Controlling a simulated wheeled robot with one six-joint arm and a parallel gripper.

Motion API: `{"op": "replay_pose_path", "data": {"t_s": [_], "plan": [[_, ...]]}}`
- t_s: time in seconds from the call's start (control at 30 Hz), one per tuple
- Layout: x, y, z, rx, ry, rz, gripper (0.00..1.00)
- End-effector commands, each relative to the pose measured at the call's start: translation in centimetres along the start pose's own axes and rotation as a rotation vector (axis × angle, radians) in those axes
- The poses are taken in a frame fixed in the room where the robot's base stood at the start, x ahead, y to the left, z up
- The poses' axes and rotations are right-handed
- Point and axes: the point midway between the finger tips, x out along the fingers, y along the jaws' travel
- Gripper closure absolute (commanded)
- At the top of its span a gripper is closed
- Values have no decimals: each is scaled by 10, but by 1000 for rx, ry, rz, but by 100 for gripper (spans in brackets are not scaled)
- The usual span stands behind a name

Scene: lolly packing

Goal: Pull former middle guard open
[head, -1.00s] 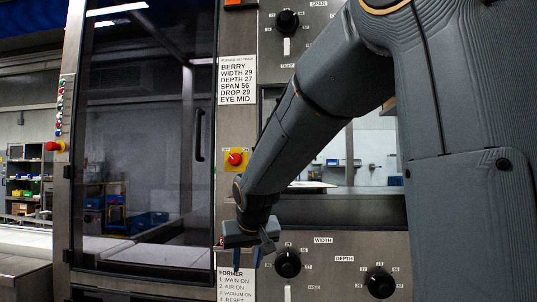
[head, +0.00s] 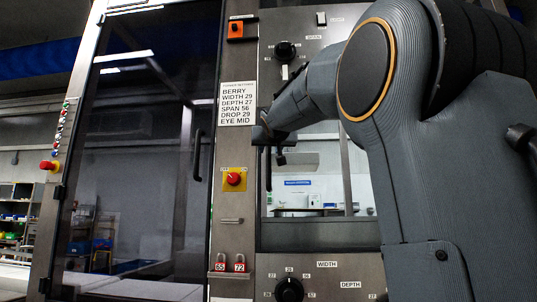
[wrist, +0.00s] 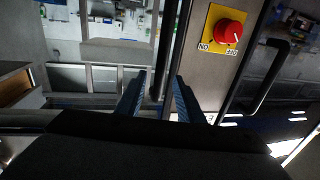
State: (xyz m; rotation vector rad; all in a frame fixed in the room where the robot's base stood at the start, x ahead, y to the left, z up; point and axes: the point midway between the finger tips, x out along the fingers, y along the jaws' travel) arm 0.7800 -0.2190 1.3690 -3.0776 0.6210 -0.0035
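The former middle guard (head: 310,230) is the clear-windowed panel right of the settings column in the head view, and it looks closed. Its dark upright handle (head: 268,170) hangs at its left edge. My gripper (head: 266,138) is at the handle's upper part, with its fingers partly hidden in the head view. In the wrist view, my gripper's two blue fingers (wrist: 160,88) are apart, with the dark handle bar (wrist: 160,50) running between them. A gap shows beside the bar, and I see no clear grip on it.
Knobs (head: 289,289) are below the guard.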

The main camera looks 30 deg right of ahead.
Motion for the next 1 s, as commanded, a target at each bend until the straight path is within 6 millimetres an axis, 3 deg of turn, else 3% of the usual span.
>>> {"op": "replay_pose_path", "data": {"t_s": [0.1, 0.3, 0.7, 0.9, 1.0], "plan": [[19, 0, 1, -1, -2, 0, 66], [40, 0, 0, -1, -1, 0, 66], [46, 0, 1, -1, -1, 0, 66], [46, 0, 1, -1, -2, 0, 100], [46, 0, 1, -1, -2, 0, 100]]}}
